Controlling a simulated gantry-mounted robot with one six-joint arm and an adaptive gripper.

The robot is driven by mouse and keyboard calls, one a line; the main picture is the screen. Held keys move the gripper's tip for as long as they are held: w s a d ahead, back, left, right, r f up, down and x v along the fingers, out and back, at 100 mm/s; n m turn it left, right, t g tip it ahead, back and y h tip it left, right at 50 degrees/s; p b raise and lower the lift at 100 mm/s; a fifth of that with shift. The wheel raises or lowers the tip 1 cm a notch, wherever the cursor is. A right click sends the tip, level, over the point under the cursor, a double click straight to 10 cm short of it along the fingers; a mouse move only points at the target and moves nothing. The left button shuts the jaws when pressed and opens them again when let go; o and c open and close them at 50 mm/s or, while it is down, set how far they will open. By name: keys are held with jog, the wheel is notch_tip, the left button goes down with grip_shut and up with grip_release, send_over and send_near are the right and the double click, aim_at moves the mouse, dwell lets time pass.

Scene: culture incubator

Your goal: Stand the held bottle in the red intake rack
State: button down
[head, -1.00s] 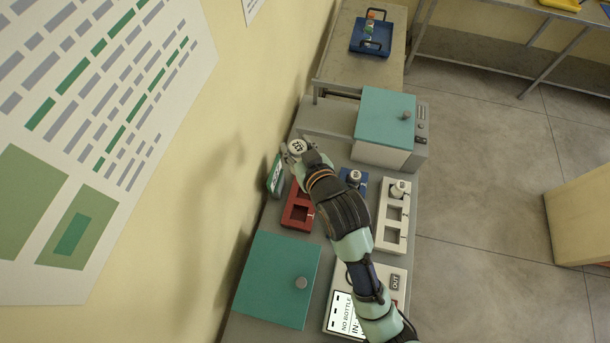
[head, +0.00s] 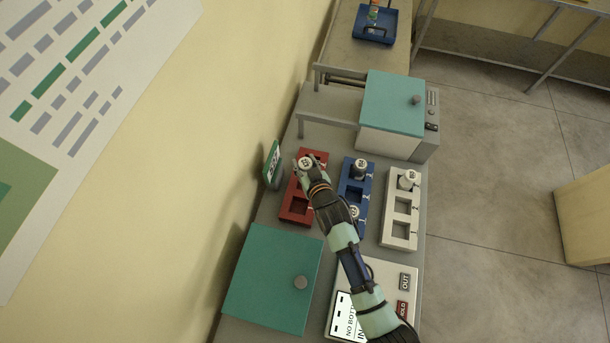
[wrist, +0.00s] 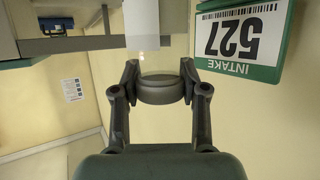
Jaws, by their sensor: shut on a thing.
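My gripper (head: 308,166) is shut on a bottle with a pale, marked round cap (head: 306,162) in the head view. In the wrist view the fingers close around its grey cap (wrist: 160,89), and its white body (wrist: 141,25) extends from it; that view is upside down, so the bottle looks upright. The red intake rack (head: 294,212) is below, and the bottle overlaps its far part in the head view. A square near opening shows empty. My gripper hides the far slots. The rack does not show in the wrist view, so I cannot tell the bottle's height above it.
The green-white INTAKE 527 sign (wrist: 238,40) stands left of the red rack. A blue rack (head: 346,188) with two bottles and a white rack (head: 388,232) with one stand to the right. A teal-lidded box (head: 392,100) is beyond; a teal panel (head: 270,285) is nearer.

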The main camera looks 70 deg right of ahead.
jog(key=shift+f+b, duration=0.55)
jog(key=shift+f, duration=3.15)
jog(key=shift+f, duration=0.1)
jog(key=c, duration=0.6)
grip_release()
jog(key=shift+s+a+r, duration=0.1)
jog(key=shift+r, duration=0.1)
jog(key=p+v, duration=0.1)
jog(key=v, duration=1)
jog(key=shift+s+a+r, duration=0.15)
jog(key=shift+s+a, duration=0.05)
